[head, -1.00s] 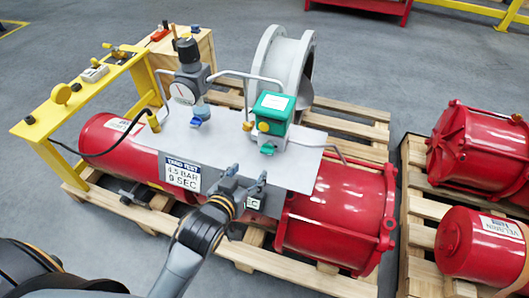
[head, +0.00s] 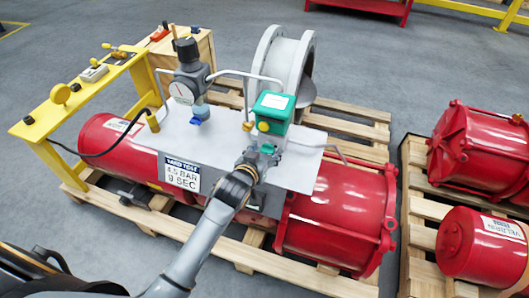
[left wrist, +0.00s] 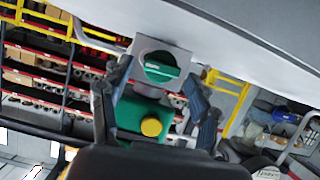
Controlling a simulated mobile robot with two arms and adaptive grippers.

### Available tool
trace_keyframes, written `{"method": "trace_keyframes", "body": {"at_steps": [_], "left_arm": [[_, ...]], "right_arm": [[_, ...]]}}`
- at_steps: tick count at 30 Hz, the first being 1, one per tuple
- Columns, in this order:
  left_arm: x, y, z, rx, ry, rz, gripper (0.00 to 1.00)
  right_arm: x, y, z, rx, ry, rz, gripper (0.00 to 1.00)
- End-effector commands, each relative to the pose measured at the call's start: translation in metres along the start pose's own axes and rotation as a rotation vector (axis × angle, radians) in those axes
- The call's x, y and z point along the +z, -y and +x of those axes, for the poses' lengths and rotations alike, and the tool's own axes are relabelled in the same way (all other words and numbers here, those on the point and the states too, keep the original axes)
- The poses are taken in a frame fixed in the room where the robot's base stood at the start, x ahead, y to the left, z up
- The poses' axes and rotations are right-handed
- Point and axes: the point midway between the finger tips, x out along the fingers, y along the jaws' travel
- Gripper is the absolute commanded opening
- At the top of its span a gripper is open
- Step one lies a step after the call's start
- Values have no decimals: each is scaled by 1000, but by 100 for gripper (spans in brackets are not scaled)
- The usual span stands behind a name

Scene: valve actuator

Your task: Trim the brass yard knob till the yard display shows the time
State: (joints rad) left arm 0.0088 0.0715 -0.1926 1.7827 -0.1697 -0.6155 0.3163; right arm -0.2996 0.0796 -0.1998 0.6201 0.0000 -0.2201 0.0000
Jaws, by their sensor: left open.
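The green box (head: 273,108) stands on the grey plate over the red actuator, a white face on top, its text too small to read. A brass knob (head: 263,127) sits on its front; it also shows in the left wrist view (left wrist: 151,127). A green handle (left wrist: 162,66) sits on a grey block beside the box. My left gripper (head: 262,158) is open at the front of the box, fingers either side of the green handle and block in the wrist view; contact cannot be told. A sign (head: 182,175) reads 4.5 BAR, 9 SEC. My right gripper is not in view.
A regulator with a round gauge (head: 182,92) stands left of the box, and thin grey pipes run over the plate. A yellow bench (head: 75,100) is at the left. More red actuators (head: 480,245) lie on a pallet at the right.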

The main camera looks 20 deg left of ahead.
Motion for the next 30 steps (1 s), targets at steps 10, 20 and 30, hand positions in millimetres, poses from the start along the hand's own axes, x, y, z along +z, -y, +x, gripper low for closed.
{"method": "trace_keyframes", "body": {"at_steps": [10,20,30], "left_arm": [[0,0,0,0,1,0,24],[-2,-1,-2,-18,4,40,8],[1,-1,0,-27,2,67,46]], "right_arm": [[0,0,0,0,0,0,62],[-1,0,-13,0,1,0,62],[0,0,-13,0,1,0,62]]}}
